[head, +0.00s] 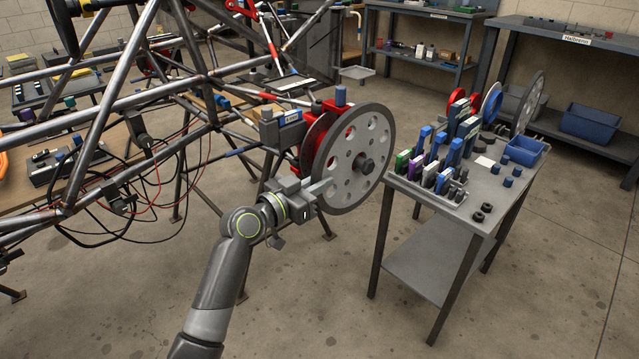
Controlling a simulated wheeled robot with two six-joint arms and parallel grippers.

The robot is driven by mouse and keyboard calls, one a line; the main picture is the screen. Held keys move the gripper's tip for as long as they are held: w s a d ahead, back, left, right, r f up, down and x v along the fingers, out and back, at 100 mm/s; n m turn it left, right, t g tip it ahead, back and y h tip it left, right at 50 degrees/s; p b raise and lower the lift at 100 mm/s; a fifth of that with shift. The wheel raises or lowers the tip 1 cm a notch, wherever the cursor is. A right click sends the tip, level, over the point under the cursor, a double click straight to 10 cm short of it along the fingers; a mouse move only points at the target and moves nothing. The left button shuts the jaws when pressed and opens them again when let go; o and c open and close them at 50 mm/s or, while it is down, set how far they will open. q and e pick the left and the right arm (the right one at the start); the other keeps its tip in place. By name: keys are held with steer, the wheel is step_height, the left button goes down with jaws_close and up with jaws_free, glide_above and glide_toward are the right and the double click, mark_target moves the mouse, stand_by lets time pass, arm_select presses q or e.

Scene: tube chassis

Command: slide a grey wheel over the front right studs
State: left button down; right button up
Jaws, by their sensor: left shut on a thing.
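A grey wheel (375,187) with round holes stands upright in front of a red disc (316,140) at the right end of the tube chassis (190,92). A dark round centre piece shows in the middle of the wheel. My left gripper (318,192) is shut on the wheel at its lower left edge. The front right studs are hidden or too small to tell, so I cannot tell whether the wheel is around them. A second grey wheel (528,106) stands at the back of the parts table. My right gripper is not in view.
The parts table (425,190) on the right holds upright coloured tools, small dark parts and a blue bin (524,150). Black and red cables (130,190) hang from the chassis on the left. The floor between chassis and table is mostly clear.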

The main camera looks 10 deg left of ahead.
arm_select(q)
steer(key=c, duration=1.4)
jaws_free()
steer(key=shift+r, duration=0.1)
steer(key=shift+f, duration=0.2)
steer(key=v, duration=1.7)
steer(key=shift+s+a+r+p, duration=0.15)
steer(key=shift+s+r+p, duration=0.05)
steer(key=shift+p, duration=0.1)
steer(key=shift+c, duration=0.5)
